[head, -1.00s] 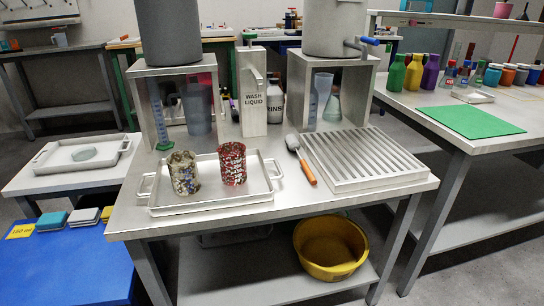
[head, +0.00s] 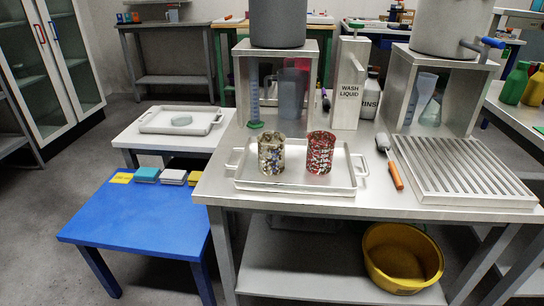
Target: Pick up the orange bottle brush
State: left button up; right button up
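A tool with an orange handle (head: 396,177) and a grey head lies on the steel table, between the metal tray and the slatted drying rack. Its handle points toward the table's front edge. It looks like the orange bottle brush, but the head is too small to make out bristles. Neither of my grippers is in view.
A metal tray (head: 296,185) with two speckled beakers stands left of the tool, and a slatted rack (head: 462,175) stands close on its right. The wash liquid dispenser (head: 349,85) is behind. A yellow basin (head: 402,258) sits on the lower shelf. A blue table (head: 135,215) is at left.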

aim_at(382, 142)
jog(key=i+l+u, duration=0.15)
jog(key=l, duration=0.2)
jog(key=i+l+u, duration=0.1)
jog(key=l, duration=0.25)
jog(key=i+l+u, duration=0.15)
jog(key=l, duration=0.2)
jog(key=i+l+u, duration=0.1)
jog(key=l, duration=0.3)
jog(key=k+j, duration=0.1)
jog(key=j, duration=0.2)
jog(key=k+j, duration=0.15)
jog(key=j, duration=0.15)
jog(key=k+j, duration=0.1)
jog(key=j, duration=0.2)
jog(key=i+l, duration=0.15)
jog(key=l, duration=0.15)
jog(key=i+l, duration=0.15)
jog(key=l, duration=0.15)
jog(key=i+l, duration=0.15)
jog(key=l, duration=0.15)
